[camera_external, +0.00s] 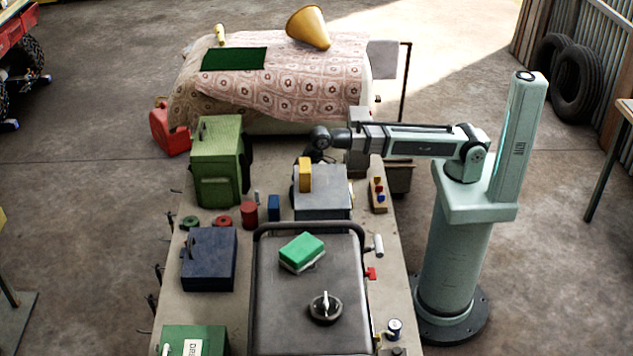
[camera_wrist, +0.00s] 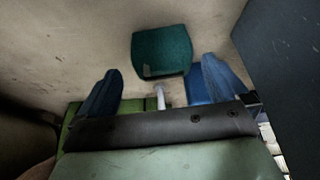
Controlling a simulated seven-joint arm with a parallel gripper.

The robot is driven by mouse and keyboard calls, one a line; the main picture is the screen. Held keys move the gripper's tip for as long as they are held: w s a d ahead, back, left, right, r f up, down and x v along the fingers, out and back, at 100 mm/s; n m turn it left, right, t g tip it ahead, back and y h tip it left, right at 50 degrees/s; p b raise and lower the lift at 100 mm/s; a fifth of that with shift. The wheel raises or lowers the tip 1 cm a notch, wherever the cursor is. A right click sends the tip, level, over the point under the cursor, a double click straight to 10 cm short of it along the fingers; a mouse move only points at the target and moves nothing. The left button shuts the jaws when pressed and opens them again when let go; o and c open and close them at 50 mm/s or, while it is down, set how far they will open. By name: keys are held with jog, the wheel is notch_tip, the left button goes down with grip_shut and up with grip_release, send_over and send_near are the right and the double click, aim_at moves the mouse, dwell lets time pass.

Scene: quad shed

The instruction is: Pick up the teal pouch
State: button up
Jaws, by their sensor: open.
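The teal pouch (camera_wrist: 162,52) lies on the tabletop in the wrist view, just beyond the fingertips and roughly centred between them. I cannot make it out in the external view. My gripper (camera_wrist: 160,66) is open, with its two dark blue fingers spread and nothing between them. In the external view my gripper (camera_external: 316,152) is at the end of the outstretched arm, over the table behind the grey box. Its fingers are mostly hidden there.
A grey box (camera_external: 322,193) with a yellow block (camera_external: 305,174) on it stands close by.

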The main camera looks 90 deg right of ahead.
jog(key=shift+x, duration=2.85)
jog(key=shift+w+a, duration=0.15)
jog(key=shift+c, duration=0.5)
jog(key=c, duration=0.6)
